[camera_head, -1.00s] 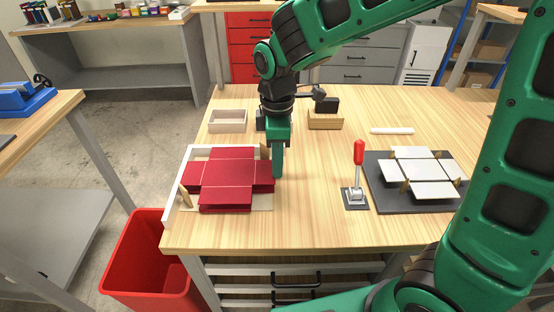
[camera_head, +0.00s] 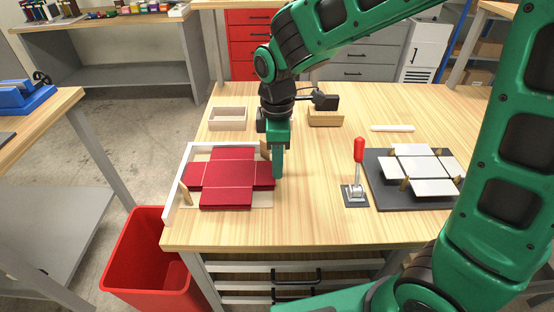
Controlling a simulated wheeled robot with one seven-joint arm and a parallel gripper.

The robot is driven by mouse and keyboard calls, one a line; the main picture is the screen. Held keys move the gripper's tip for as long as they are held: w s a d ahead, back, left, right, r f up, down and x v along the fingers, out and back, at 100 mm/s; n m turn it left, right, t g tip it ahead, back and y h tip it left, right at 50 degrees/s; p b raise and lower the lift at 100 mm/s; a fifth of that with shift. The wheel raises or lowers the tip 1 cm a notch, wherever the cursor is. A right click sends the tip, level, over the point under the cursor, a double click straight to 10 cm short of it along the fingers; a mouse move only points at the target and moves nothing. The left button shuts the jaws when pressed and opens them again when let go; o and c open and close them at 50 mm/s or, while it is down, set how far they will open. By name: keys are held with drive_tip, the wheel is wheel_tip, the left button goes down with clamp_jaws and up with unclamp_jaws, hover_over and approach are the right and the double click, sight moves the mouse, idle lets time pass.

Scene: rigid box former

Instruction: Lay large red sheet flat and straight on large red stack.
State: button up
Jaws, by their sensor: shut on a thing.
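The large red sheet (camera_head: 226,174) is a cross-shaped blank with fold lines, lying at the left of the table. It lies level over the large red stack, which it hides, so I cannot tell the sheet from the stack below or whether they touch. My gripper (camera_head: 277,172) points down at the right end of the sheet's right flap and is shut on that edge. The sheet looks about square to the white L-shaped fence (camera_head: 181,182) along its left and back sides. The pale base board (camera_head: 262,201) shows around it.
A dark plate with a white cross-shaped blank (camera_head: 416,165) and wooden pegs lies at the right. A red-handled toggle clamp (camera_head: 356,175) stands between. Two small wooden boxes (camera_head: 228,118) (camera_head: 325,118) and a white bar (camera_head: 392,128) are behind. A red bin (camera_head: 150,258) stands below left.

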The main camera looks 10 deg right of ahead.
drive_tip(key=shift+f, duration=0.4)
drive_tip(key=o, duration=1.1)
drive_tip(key=shift+c, duration=0.2)
